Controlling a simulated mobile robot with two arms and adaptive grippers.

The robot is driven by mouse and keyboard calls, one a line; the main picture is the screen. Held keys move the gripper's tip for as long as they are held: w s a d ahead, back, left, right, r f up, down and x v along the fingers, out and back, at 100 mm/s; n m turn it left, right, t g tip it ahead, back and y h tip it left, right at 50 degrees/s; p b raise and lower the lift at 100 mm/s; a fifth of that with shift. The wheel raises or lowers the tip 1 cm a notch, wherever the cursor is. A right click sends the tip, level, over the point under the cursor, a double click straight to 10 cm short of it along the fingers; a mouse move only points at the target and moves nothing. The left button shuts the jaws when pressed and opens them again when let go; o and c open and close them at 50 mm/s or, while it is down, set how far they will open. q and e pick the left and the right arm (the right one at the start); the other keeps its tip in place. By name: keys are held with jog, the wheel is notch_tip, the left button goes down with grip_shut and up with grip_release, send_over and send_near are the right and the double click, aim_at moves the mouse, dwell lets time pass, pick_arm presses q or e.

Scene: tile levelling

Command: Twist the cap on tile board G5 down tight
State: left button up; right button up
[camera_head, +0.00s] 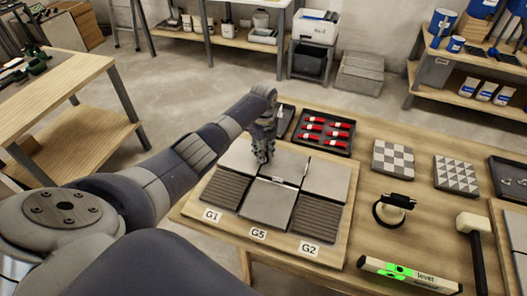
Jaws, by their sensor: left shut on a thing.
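My left gripper (262,158) points down over the rear part of the middle column, behind that joint. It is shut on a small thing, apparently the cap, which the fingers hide. How far down the cap sits cannot be seen. My right gripper is out of view.
A black tray (351,143) with several red pieces stands behind the boards. Two patterned tile samples (393,160) (456,175) lie farther back.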

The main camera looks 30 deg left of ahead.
pick_arm(q)
jog(key=shift+w+r, duration=0.15)
jog(key=o, duration=1.1)
jog(key=shift+c, duration=0.2)
notch_tip(320, 180, up, 12)
